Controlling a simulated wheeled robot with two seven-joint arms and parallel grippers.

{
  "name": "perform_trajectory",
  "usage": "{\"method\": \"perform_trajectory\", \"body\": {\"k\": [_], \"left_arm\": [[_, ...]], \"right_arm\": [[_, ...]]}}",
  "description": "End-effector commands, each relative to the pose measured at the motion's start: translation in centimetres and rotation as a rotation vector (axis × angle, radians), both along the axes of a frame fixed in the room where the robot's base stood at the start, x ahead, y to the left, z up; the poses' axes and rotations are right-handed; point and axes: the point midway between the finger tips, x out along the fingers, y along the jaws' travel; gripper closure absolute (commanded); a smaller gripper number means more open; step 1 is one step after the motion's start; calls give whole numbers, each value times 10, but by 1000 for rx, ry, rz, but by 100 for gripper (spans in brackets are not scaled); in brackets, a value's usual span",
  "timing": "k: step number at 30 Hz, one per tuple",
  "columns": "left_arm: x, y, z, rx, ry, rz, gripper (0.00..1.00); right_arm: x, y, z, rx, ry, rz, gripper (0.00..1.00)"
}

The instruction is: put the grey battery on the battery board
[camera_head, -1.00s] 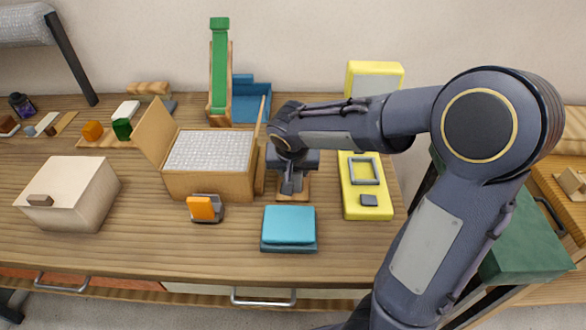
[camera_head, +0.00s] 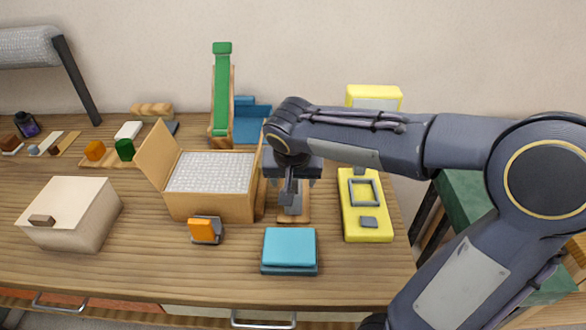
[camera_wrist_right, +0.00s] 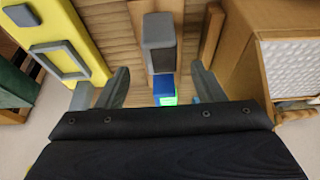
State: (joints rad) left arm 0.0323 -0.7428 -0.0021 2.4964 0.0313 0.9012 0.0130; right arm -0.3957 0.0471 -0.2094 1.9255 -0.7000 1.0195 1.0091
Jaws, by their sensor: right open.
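The grey battery, as I take it, is the grey block (camera_wrist_right: 160,42) on a narrow wooden board (camera_wrist_right: 139,52) in the right wrist view. In the head view this block (camera_head: 291,203) is partly covered by my right gripper (camera_head: 293,186), and the board (camera_head: 296,217) shows below it. My right gripper (camera_wrist_right: 160,70) is open. Its fingers stand to either side, with the grey block beyond their tips and not gripped. A small blue and green piece (camera_wrist_right: 165,90) shows between the fingers. I cannot tell for certain which part is the battery board. My left gripper is out of view.
An open wooden box (camera_head: 215,205) stands left of the gripper. A yellow board (camera_head: 366,228) with a grey frame lies right of it. A teal box (camera_head: 290,249) and an orange-and-grey item (camera_head: 203,230) are in front.

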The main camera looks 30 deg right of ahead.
Motion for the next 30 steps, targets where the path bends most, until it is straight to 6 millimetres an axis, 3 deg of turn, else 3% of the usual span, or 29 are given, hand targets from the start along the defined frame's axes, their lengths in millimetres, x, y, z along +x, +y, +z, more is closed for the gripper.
{"method": "perform_trajectory", "body": {"k": [3,10,14,18,21,25,30], "left_arm": [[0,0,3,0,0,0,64],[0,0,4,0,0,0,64],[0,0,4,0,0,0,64],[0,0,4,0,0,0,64],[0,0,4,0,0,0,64],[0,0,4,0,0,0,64],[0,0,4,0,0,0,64]], "right_arm": [[-7,4,22,0,-4,1,38],[-19,8,40,11,4,8,38],[-55,4,30,96,26,84,38],[-118,13,11,240,2,240,38],[-154,28,-2,308,-59,341,38],[-180,46,-14,344,-141,428,38],[-190,56,-20,351,-188,472,38]]}}
